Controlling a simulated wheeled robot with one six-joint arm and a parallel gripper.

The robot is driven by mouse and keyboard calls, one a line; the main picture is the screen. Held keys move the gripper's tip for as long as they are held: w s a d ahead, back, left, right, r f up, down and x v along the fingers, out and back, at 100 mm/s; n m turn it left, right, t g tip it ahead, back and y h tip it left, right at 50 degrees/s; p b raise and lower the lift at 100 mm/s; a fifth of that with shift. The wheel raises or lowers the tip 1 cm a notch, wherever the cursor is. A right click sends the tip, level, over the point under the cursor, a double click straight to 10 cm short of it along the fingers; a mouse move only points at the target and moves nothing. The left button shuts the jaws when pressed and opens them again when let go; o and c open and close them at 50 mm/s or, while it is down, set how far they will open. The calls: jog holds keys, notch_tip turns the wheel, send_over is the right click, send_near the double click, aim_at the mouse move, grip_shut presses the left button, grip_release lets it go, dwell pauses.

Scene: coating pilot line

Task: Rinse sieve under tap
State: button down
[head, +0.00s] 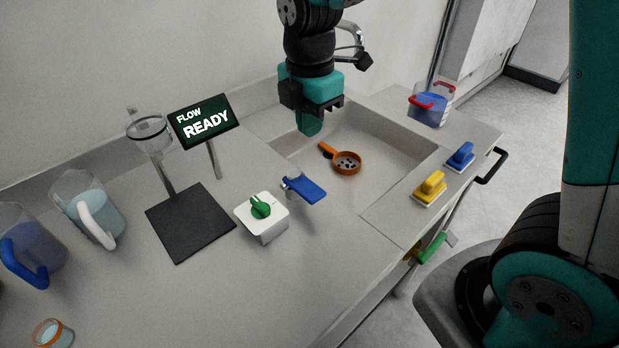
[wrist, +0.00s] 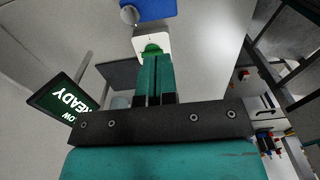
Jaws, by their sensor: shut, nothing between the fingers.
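The orange sieve (head: 347,162) lies in the sink basin (head: 390,137), with dark spots in its round bowl and its handle pointing up-left. The metal tap (head: 352,32) shows partly behind my arm, above the back of the sink. A blue lever (head: 305,188) sits on the counter at the basin's left edge; a blue part (wrist: 150,8) also shows at the top of the wrist view. My gripper (head: 309,127) is shut and empty, pointing down above the sink's back left, apart from the sieve. Its closed teal fingers (wrist: 154,75) show in the wrist view.
A white box with a green knob (head: 262,214) stands left of the sink. A display reading FLOW READY (head: 205,122) and a ring stand (head: 190,225) are further left, beside jugs (head: 88,208). Yellow (head: 430,188) and blue brushes (head: 461,157) lie on the right ledge.

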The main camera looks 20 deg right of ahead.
aim_at(310, 190)
notch_tip(310, 190, down, 14)
jog(key=shift+p, duration=1.1)
